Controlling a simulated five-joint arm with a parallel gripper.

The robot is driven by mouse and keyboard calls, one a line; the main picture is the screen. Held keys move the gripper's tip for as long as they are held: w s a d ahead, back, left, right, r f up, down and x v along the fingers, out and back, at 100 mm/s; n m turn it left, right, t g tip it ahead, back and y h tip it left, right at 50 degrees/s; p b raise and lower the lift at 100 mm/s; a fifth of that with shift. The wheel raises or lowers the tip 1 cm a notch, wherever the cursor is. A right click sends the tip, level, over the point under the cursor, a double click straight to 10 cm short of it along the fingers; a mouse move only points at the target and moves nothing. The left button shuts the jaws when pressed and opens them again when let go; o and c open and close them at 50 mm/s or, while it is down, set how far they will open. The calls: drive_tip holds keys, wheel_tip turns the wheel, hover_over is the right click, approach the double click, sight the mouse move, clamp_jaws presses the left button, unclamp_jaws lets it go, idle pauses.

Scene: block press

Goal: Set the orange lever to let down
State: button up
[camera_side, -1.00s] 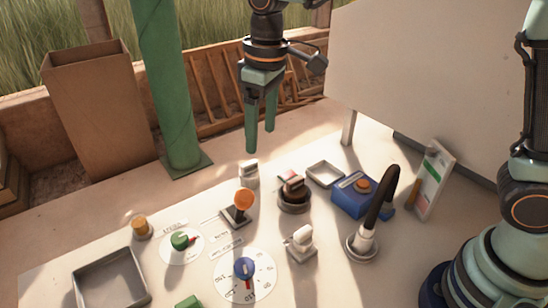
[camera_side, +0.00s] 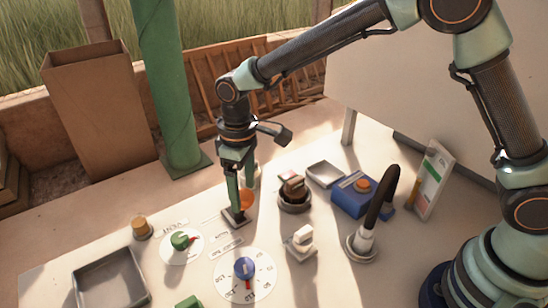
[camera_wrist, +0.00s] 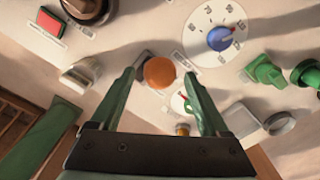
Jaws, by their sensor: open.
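The orange lever has a round orange knob (camera_wrist: 159,72), which shows between my fingers in the wrist view. In the side view the knob (camera_side: 246,199) is partly hidden behind my gripper, above its dark base plate (camera_side: 237,217). My gripper (camera_side: 240,205) is down at the lever, pointing downward. In the wrist view my gripper (camera_wrist: 160,75) is open, with one green finger on each side of the knob. I cannot tell whether either finger touches it. The lever's shaft and its tilt are hidden.
A blue dial (camera_side: 244,267) and a green knob (camera_side: 180,240) lie in front and to the left. A white switch (camera_side: 302,238), a round brown-topped control (camera_side: 294,194) and a blue box (camera_side: 357,196) stand to the right. A grey tray (camera_side: 109,280) is at the front left.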

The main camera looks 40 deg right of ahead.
drive_tip(key=shift+f, duration=1)
clamp_jaws()
drive_tip(key=shift+w, duration=0.1)
